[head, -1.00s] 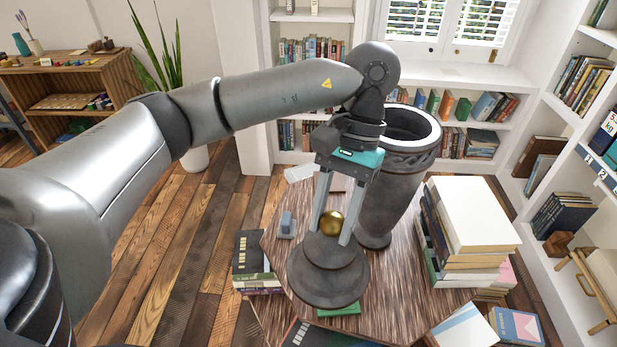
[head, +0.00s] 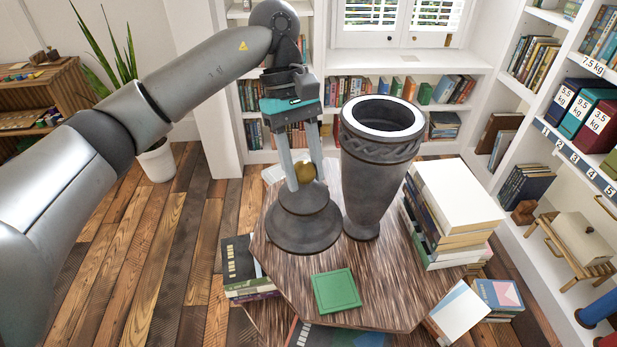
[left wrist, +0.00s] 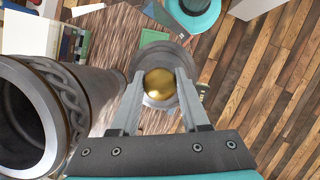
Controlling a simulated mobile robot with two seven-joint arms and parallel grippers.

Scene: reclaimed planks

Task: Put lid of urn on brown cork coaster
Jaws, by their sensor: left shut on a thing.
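My left gripper (head: 304,184) is shut on the gold knob of the dark grey urn lid (head: 303,230). The lid is upright, close to the left of the urn; whether it touches the table I cannot tell. In the left wrist view the gold knob (left wrist: 160,84) sits between the fingertips. The dark urn (head: 375,175) stands open, with a white rim, on the table. A green square coaster-like piece (head: 336,291) lies on the table in front of the lid. I cannot make out a brown cork coaster. My right gripper is not in view.
The wooden table (head: 390,300) has bare room at front right. A tall book stack (head: 455,215) stands at its right, a smaller book stack (head: 245,265) at its left. A white object (head: 273,172) lies behind the lid. Bookshelves line the back and right.

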